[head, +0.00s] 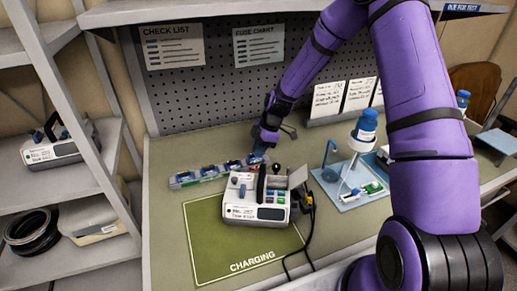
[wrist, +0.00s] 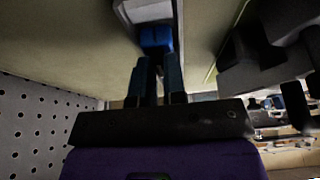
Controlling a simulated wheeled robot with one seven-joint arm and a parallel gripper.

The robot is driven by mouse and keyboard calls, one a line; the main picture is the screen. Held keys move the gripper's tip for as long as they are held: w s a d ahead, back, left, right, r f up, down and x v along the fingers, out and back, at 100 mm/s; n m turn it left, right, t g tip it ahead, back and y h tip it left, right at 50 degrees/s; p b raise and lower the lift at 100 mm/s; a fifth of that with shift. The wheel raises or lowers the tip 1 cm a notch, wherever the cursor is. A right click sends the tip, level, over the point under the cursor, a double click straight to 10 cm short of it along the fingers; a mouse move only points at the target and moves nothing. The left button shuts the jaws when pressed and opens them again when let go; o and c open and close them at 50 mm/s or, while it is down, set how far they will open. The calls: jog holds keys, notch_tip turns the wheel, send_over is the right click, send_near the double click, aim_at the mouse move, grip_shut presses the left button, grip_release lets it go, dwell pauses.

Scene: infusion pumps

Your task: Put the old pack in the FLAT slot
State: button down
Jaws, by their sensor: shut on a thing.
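My gripper (head: 259,150) is at the right end of a long narrow rack (head: 212,181), just behind the pump. It is shut on a blue pack, which shows between the fingertips in the wrist view (wrist: 156,38). The pack is at or just over the pale end of the rack; I cannot tell whether it is seated. Several blue packs (head: 208,171) sit along the rack. No FLAT label can be read, so I cannot tell which slot it is. The white pump (head: 256,212) stands on the green mat with a black handle and a raised grey flap (head: 298,177).
The green CHARGING mat (head: 215,255) has bare room in front of the pump. A black cable (head: 308,222) hangs at its right. A blue tray (head: 340,199) with a stand and bottle (head: 366,125) is further right. A pegboard (head: 200,98) rises behind.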

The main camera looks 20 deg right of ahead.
jog(key=shift+f, duration=0.5)
dwell(0.8)
jog(key=c, duration=0.7)
grip_release()
jog(key=shift+r, duration=0.1)
jog(key=shift+r, duration=3.45)
